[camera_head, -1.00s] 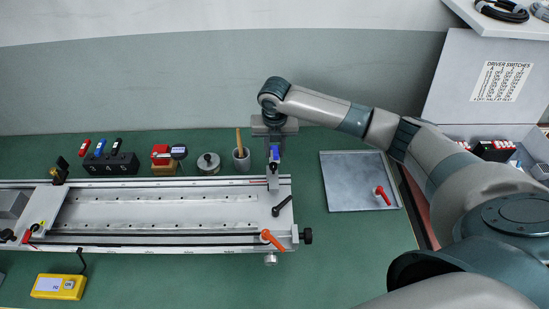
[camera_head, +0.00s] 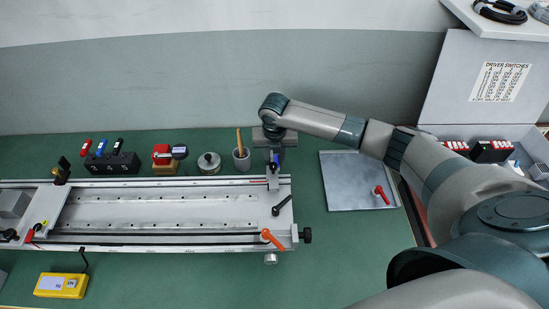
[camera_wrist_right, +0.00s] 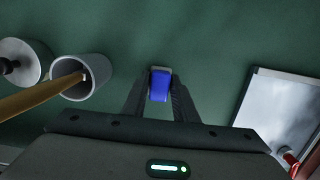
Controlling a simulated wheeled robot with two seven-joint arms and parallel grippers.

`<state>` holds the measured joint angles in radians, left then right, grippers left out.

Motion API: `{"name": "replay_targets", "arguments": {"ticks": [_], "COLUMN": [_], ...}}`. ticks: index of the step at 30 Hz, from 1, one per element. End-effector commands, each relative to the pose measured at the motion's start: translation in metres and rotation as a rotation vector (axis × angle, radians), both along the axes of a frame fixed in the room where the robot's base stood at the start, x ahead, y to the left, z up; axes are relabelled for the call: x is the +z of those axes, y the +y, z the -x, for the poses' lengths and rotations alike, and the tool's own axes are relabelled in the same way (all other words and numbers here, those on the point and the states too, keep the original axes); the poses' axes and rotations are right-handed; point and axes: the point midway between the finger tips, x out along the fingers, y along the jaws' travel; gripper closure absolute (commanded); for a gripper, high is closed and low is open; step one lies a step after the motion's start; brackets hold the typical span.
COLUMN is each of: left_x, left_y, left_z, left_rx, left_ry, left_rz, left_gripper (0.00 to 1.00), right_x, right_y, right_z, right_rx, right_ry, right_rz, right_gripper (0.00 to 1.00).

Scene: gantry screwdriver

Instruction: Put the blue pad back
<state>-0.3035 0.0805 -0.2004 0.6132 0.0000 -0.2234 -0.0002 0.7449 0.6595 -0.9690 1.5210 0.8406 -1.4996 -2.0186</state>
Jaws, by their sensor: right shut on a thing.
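The blue pad (camera_wrist_right: 159,86) is held between the two fingertips of my right gripper (camera_wrist_right: 160,95) in the right wrist view, with a grey part at its far end. In the head view the right gripper (camera_head: 273,160) hangs over the right end of the long metal rail, beside the grey cup, and the blue pad (camera_head: 275,157) shows only as a small patch. Whether the pad touches anything below cannot be told. My left gripper is not in view.
A grey cup (camera_head: 241,160) with a wooden handle stands left of the right gripper, near a round metal weight (camera_head: 209,163). A black block (camera_head: 111,164) holds several coloured pieces. A metal tray (camera_head: 352,182) with a red-handled item lies right. Bare green bench lies in front.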

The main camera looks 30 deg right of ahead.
Motion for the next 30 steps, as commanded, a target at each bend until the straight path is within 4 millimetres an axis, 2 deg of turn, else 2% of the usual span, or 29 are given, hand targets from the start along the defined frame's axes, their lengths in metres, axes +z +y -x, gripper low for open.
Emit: {"name": "replay_targets", "arguments": {"ticks": [7, 8, 9, 10, 23, 30], "left_x": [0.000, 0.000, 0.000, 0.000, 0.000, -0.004], "left_y": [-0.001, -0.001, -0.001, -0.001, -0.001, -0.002], "left_z": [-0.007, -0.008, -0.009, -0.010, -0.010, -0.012], "left_rx": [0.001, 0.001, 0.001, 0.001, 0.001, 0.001], "left_ry": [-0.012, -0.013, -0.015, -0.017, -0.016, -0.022], "left_rz": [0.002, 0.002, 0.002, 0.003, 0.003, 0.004], "left_gripper": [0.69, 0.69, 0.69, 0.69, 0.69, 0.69], "right_x": [-0.003, -0.003, -0.002, -0.002, 0.003, 0.028], "right_y": [0.000, 0.000, 0.000, 0.000, 0.000, 0.002], "right_z": [0.000, 0.000, 0.000, 0.000, 0.000, 0.002], "right_rx": [0.000, 0.000, 0.000, 0.000, 0.000, 0.001], "right_ry": [0.000, 0.000, 0.000, 0.000, -0.001, -0.003], "right_rz": [0.000, 0.000, 0.000, 0.000, 0.000, -0.001], "right_gripper": [0.92, 0.67, 0.57, 0.55, 0.55, 0.55]}}
